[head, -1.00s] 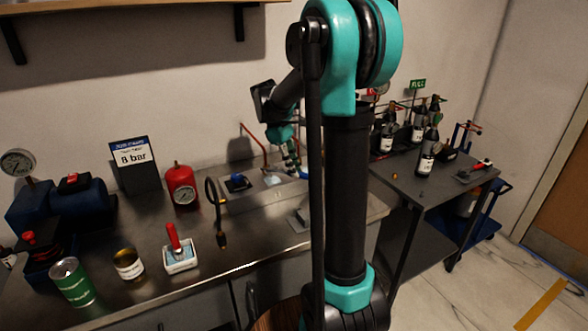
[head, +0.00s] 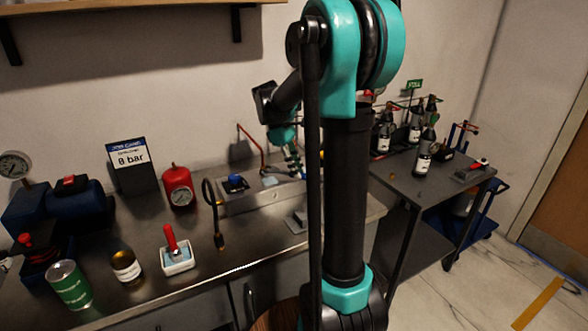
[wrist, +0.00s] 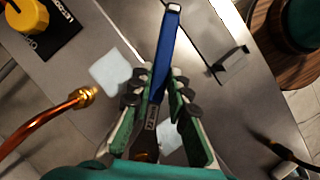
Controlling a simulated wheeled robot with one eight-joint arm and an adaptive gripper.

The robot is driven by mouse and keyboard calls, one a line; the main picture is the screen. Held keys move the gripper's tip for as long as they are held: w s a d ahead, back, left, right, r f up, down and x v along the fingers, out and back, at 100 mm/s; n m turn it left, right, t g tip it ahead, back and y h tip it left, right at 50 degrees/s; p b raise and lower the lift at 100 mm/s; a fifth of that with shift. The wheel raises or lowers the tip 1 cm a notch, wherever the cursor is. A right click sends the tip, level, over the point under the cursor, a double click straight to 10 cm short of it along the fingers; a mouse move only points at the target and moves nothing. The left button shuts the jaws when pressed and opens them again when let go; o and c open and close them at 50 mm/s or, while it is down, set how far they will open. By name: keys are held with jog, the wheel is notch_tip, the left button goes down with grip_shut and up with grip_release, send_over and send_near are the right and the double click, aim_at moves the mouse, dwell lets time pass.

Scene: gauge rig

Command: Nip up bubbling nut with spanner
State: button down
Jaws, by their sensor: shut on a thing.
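My gripper (wrist: 157,92) is shut on a spanner with a blue handle (wrist: 167,45). The handle points up and away in the wrist view, and the spanner's dark metal end (wrist: 147,140) lies back between the fingers. In the head view my gripper (head: 292,160) is over the back of the sink area, small and partly behind my arm. A copper pipe with a brass nut (wrist: 86,96) enters from the left in the wrist view, apart from the gripper and spanner. No bubbles can be made out on it. The copper pipe (head: 250,142) also shows in the head view.
A pale square pad (wrist: 110,72) lies left of the spanner. A yellow knob (wrist: 27,20) is at the upper left. On the bench are a red gauge cylinder (head: 178,187), a white tray with a red-handled brush (head: 177,262) and cans. A side table (head: 420,185) holds bottles.

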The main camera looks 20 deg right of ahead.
aim_at(309, 175)
jog(key=shift+s+d, duration=1.1)
jog(key=shift+d, duration=0.25)
jog(key=shift+r, duration=2.25)
